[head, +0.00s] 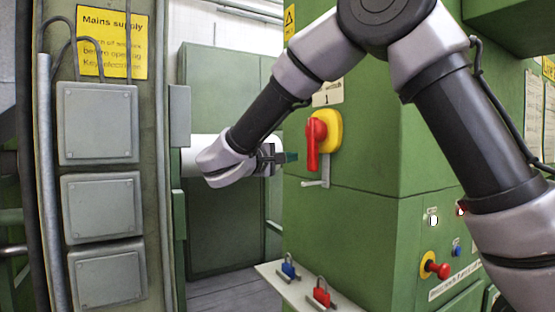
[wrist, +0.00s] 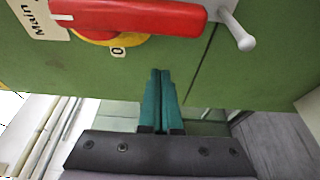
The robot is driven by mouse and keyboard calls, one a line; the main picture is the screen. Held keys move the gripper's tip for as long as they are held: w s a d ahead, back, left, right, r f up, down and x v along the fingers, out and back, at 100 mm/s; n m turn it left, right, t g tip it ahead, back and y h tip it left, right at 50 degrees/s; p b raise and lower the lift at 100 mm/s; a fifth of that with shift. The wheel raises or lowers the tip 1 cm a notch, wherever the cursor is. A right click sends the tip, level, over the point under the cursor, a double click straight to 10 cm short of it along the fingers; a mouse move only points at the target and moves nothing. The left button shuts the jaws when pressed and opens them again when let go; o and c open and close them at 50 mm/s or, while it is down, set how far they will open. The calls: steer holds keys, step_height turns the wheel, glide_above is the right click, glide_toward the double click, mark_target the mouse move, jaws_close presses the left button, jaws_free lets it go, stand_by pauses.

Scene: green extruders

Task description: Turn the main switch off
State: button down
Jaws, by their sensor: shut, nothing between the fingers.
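The main switch has a red handle (head: 313,143) on a yellow plate (head: 333,130), mounted on the green cabinet face. In the head view the handle points down. A grey metal peg (wrist: 238,32) sticks out beside the handle's end. My gripper (head: 290,157) is just left of the switch in the head view. Its teal fingers (wrist: 160,78) are together and empty, apart from the handle.
A small shelf (head: 265,268) below holds a blue padlock (head: 288,268) and a red padlock (head: 321,292). A red push button (head: 435,267) sits lower right. Grey boxes (head: 97,124) line the left panel under a yellow sign (head: 112,42).

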mark_target(313, 145)
steer(key=s+d, duration=0.2)
steer(key=s, duration=0.1)
steer(key=shift+d, duration=0.3)
